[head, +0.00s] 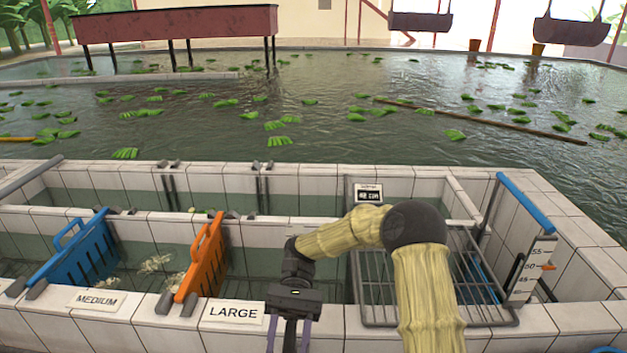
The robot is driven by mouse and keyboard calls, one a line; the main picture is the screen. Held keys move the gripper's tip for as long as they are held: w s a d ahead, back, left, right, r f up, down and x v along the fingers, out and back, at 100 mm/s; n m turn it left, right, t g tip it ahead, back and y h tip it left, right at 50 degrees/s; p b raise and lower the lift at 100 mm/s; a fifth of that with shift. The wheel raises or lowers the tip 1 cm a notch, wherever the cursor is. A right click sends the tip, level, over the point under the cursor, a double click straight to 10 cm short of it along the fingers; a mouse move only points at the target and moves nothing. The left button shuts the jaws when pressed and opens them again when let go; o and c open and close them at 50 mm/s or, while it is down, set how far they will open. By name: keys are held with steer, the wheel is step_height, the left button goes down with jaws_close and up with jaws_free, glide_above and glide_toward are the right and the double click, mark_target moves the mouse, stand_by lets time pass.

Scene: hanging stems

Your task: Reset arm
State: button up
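My arm, in yellowish sleeves, reaches in from the bottom right of the head view and bends back to the left. My gripper (289,338) hangs from its dark wrist in front of the near tiled wall, right of the LARGE label. Its two purple fingers point down and stand apart, with a dark part between them. The fingertips are cut off by the bottom edge. I see no fruit in the gripper.
A blue divider (76,257) and an orange divider (203,259) stand in the near trough, by the MEDIUM (97,300) and LARGE (234,312) labels. A metal rack (478,285) lies at right, near a gauge (530,270). Green bunches (279,143) float in the pool beyond.

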steer(key=s+d+f+t+h, duration=0.1)
steer(key=d+t, duration=1.7)
steer(key=d, duration=0.2)
steer(key=shift+s+f+m, duration=0.3)
steer(key=shift+s, duration=0.05)
